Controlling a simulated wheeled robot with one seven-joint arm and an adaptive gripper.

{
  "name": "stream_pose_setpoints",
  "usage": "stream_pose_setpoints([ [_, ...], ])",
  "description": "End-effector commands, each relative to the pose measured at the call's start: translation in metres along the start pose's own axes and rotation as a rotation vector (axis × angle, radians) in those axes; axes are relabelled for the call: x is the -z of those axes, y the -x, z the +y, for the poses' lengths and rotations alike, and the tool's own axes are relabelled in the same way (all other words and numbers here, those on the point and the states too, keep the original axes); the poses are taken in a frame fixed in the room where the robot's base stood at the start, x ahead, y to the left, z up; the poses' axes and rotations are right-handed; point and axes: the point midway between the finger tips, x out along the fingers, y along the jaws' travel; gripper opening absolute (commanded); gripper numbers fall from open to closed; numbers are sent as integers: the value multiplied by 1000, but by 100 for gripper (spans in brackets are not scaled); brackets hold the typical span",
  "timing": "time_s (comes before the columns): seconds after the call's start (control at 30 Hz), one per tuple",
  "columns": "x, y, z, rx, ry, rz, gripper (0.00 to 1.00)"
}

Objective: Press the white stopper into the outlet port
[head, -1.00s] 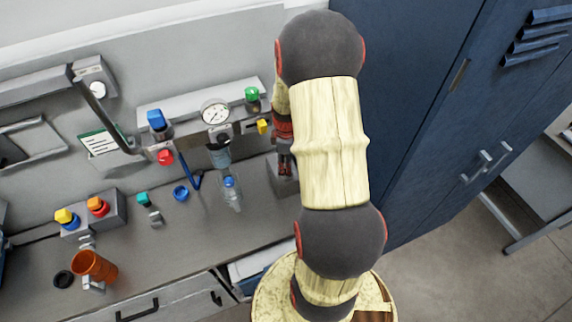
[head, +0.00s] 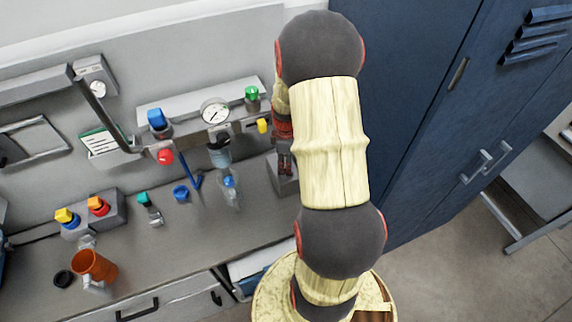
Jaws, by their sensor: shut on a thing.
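My gripper (head: 285,168) points down at the right end of the bench, partly hidden behind my own arm. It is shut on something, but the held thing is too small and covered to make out. Its fingertips are just above or in front of a grey block (head: 283,186); I cannot tell whether they touch it. I cannot pick out the white stopper. The outlet port cannot be identified for certain in this view.
Left of my gripper are a gauge (head: 214,112), a yellow knob (head: 263,126), a green knob (head: 251,93) and a blue-capped bottle (head: 231,192). A blue cabinet (head: 425,110) is close on the right.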

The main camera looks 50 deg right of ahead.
Motion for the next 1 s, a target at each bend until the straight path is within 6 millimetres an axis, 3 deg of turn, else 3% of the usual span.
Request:
stream_pose_setpoints([
  [0.2,-1,-7,-5,10,0,-3,1],
  [0.23,-1,-7,-5,11,0,-3,26],
  [0.6,-2,-8,-6,14,0,-4,47],
  [1.0,-2,-5,-4,10,0,-3,47],
])
